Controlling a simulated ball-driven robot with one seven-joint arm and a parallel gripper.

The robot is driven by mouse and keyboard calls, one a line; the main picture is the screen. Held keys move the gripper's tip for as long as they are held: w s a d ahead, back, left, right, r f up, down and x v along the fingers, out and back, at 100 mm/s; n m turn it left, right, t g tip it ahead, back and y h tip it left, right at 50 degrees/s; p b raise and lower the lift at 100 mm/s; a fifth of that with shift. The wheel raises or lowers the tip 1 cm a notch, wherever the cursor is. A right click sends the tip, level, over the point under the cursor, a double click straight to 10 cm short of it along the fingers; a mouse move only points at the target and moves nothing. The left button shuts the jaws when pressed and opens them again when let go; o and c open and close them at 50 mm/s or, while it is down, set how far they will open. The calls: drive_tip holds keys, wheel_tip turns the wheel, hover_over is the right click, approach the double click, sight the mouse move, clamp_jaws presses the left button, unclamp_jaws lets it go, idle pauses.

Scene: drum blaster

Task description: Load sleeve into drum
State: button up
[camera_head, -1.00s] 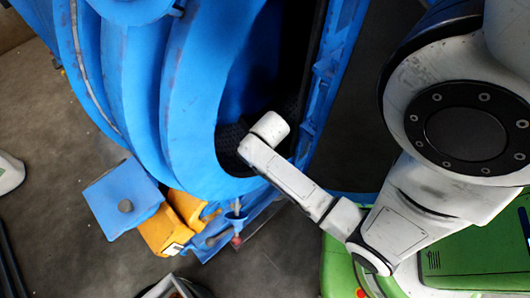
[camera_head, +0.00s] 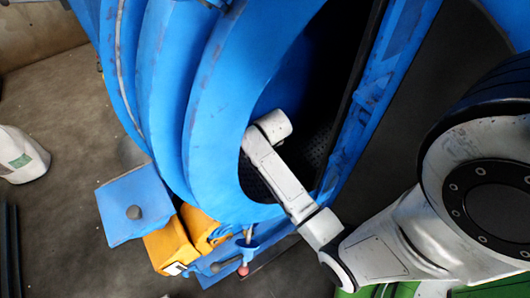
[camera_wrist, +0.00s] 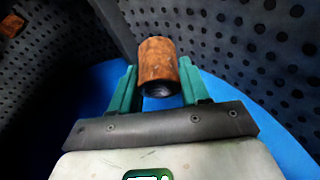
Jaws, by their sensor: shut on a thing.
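The sleeve (camera_wrist: 158,62) is a short, rusty brown hollow cylinder in the wrist view. My gripper (camera_wrist: 158,85) has green fingers, one on each side of the sleeve, shut on it. The drum (camera_head: 210,100) is a large blue ringed housing with a round opening. Its dark perforated inner wall (camera_wrist: 220,40) surrounds the sleeve in the wrist view, with a blue surface below. In the head view my white arm reaches into the opening. My gripper and the sleeve are hidden there behind the drum's rim.
The blue rim and the door-side frame (camera_head: 375,100) bound the opening on both sides of my arm. A blue box with a knob (camera_head: 135,205) and a yellow part (camera_head: 170,245) sit below the drum. A white sack (camera_head: 20,155) lies on the floor at left.

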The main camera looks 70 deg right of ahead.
drive_tip(key=o, duration=1.3)
drive_tip(key=shift+r, duration=0.1)
drive_tip(key=p+v, duration=0.2)
drive_tip(key=v, duration=0.8)
drive_tip(key=shift+a+r+p, duration=0.2)
drive_tip(key=shift+r+p, duration=0.05)
drive_tip(key=shift+p, duration=0.05)
drive_tip(key=s+a+r+p, duration=0.1)
drive_tip(key=s+a+p, duration=0.2)
drive_tip(key=s+a, duration=0.2)
drive_tip(key=s+a+r+p, duration=0.1)
drive_tip(key=s+a+p, duration=0.2)
drive_tip(key=s, duration=0.6)
drive_tip(key=s+a+r+p, duration=0.1)
drive_tip(key=s+a+p, duration=0.3)
drive_tip(key=s+a, duration=0.3)
drive_tip(key=shift+a, duration=0.3)
